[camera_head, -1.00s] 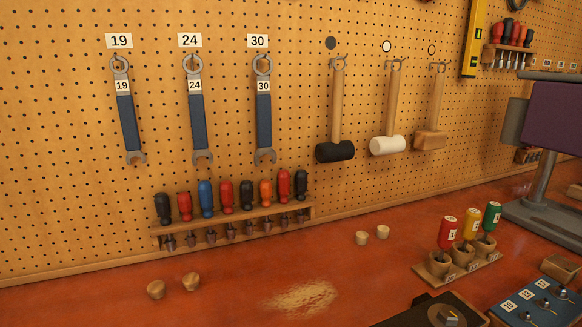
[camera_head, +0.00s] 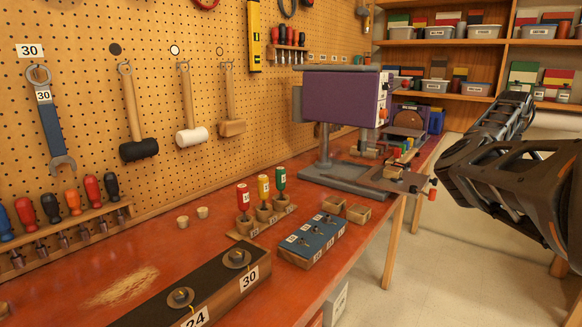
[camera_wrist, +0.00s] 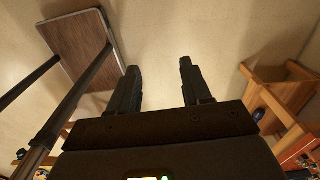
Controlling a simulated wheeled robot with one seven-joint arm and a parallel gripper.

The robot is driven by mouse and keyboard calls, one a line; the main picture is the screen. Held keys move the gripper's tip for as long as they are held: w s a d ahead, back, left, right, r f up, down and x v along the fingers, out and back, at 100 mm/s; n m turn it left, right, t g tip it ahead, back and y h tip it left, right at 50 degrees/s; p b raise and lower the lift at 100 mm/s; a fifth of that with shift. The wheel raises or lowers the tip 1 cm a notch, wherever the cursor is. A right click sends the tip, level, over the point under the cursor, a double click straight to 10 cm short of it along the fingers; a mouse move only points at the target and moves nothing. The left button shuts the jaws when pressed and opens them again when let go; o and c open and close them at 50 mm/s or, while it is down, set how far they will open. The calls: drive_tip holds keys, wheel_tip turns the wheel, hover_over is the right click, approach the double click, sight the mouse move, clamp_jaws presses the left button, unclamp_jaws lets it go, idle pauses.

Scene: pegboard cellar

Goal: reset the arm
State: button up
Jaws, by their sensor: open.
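My gripper (camera_wrist: 160,82) shows in the wrist view with its two dark fingers apart and nothing between them. Pale floor lies beyond the fingertips. In the head view my dark arm reaches in from the right edge, clear of the workbench, and my gripper itself cannot be made out there.
The red workbench (camera_head: 215,205) runs along the pegboard (camera_head: 90,90). A purple machine (camera_head: 340,95) stands at its far end, with shelves (camera_head: 460,70) behind. A block labelled 24 and 30 (camera_head: 215,285) lies at the front. In the wrist view, a brown-topped stand (camera_wrist: 80,45) is left and wooden framing (camera_wrist: 275,75) right.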

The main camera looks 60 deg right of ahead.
drive_tip(key=w+a+f+n+g+h, duration=0.2)
drive_tip(key=w+a+f+n+h, duration=0.15)
drive_tip(key=f, duration=0.75)
drive_tip(key=w+a+f+n+g+h, duration=0.15)
drive_tip(key=w+a+f+n, duration=0.3)
drive_tip(key=f, duration=0.65)
drive_tip(key=w+a+f+n+t+h, duration=0.3)
drive_tip(key=w+a+f+n, duration=0.15)
drive_tip(key=a+n, duration=0.35)
drive_tip(key=w+a+f+n+t+h, duration=0.25)
drive_tip(key=w+a+n, duration=0.25)
drive_tip(key=a, duration=0.6)
drive_tip(key=a+r+n+t+y, duration=0.3)
drive_tip(key=a+n+t, duration=0.6)
drive_tip(key=a, duration=1.5)
drive_tip(key=s+a+r+n+t+y, duration=0.2)
drive_tip(key=s+a+r+n+y, duration=0.1)
drive_tip(key=a+r, duration=0.4)
drive_tip(key=s+a+r+n+t+y, duration=0.2)
drive_tip(key=s+a+r+y, duration=0.2)
drive_tip(key=a, duration=0.8)
wheel_tip(320, 180, up, 4)
drive_tip(key=shift+s+a+r+n+y, duration=0.2)
drive_tip(key=shift+s+a+n+y, duration=0.15)
drive_tip(key=shift+s, duration=0.7)
